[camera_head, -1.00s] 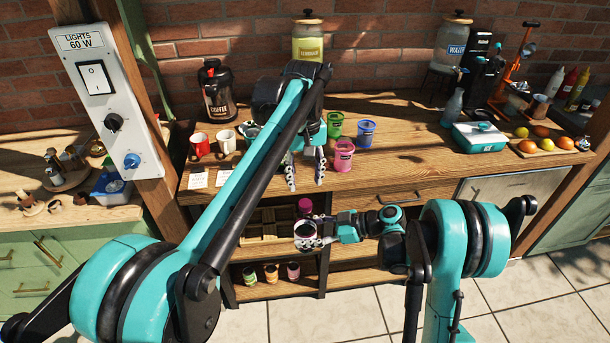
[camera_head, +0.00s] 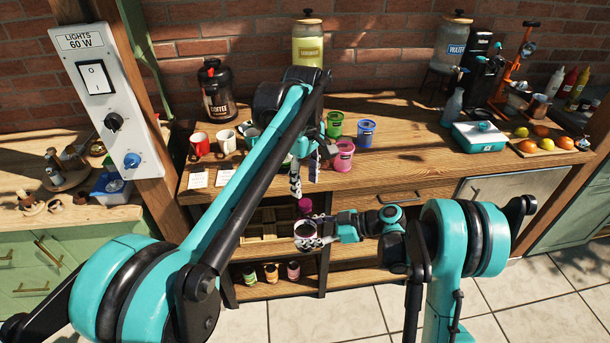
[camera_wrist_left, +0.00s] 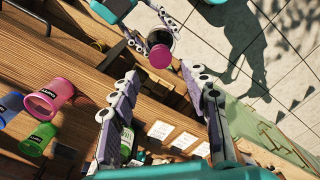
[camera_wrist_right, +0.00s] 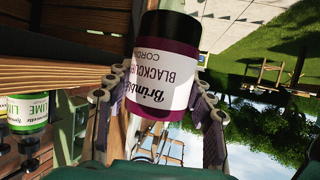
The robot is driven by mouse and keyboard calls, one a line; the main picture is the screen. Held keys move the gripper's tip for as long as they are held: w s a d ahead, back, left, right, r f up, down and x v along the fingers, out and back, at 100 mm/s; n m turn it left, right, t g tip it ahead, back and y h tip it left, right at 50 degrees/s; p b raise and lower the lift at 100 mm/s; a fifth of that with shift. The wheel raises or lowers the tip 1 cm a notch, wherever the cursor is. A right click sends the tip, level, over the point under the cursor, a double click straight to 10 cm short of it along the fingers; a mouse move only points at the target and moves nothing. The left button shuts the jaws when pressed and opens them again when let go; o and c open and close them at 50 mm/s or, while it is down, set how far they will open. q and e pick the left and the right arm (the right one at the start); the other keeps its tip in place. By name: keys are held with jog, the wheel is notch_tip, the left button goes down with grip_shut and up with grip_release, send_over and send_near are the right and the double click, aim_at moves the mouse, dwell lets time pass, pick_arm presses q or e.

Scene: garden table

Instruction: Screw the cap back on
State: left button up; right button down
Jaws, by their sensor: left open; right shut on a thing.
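My right gripper (camera_head: 306,236) is shut on a dark blackcurrant cordial jar, which shows in the right wrist view (camera_wrist_right: 168,62) with a white label and purple band. From above, the jar shows a dark round top. A magenta round piece, looking like the cap (camera_head: 304,206), shows just beyond the jar. It also shows in the left wrist view (camera_wrist_left: 160,56), close to the jar; I cannot tell whether they touch. My left gripper (camera_head: 305,178) is open and empty near the counter's front edge, above the magenta piece. Its spread fingers show in the left wrist view (camera_wrist_left: 162,112).
Pink (camera_head: 342,155), green (camera_head: 334,124) and blue (camera_head: 366,133) cups stand on the counter beyond my left gripper. Two mugs (camera_head: 226,141) stand to the left. Lidded jars (camera_head: 271,273) sit on the low shelf. Clear floor lies in front.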

aim_at(305, 202)
pick_arm(q)
jog(key=shift+f, duration=3.2)
grip_shut()
jog(key=m, duration=1)
jog(key=shift+m, duration=0.4)
jog(key=m, duration=0.4)
jog(key=shift+m, duration=0.4)
jog(key=m, duration=0.6)
jog(key=shift+o, duration=0.8)
grip_release()
